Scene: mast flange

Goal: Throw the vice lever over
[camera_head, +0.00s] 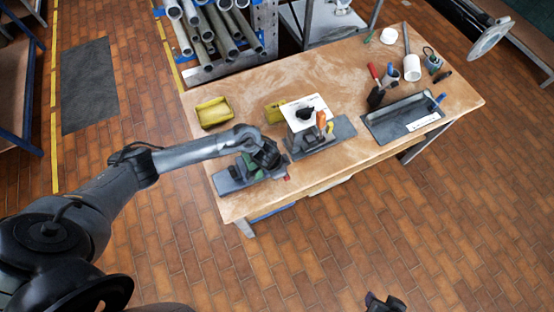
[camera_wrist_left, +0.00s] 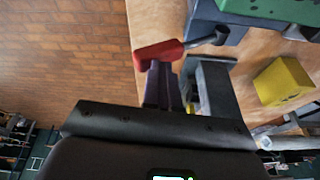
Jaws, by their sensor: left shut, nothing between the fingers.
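The vice (camera_head: 238,178), a grey base with green parts, sits at the front left of the bench. Its green body also shows at the top right of the left wrist view (camera_wrist_left: 270,8). The lever's red handle (camera_wrist_left: 158,53) sticks out on a grey rod, just beyond my left fingertips; it also shows at the bench's front edge (camera_head: 287,178). My left gripper (camera_wrist_left: 164,68) is shut and empty, close to the handle; contact is not clear. In the head view my left gripper (camera_head: 268,162) partly hides the vice. My right gripper (camera_head: 385,303) is at the bottom edge, its jaws unclear.
A grey fixture (camera_head: 340,131) with a white plate and an orange part stands right of the vice. A yellow bin (camera_head: 213,112) lies behind the vice. A grey tray (camera_head: 370,122), cups and tools occupy the bench's right. Pipes (camera_head: 210,30) are racked behind.

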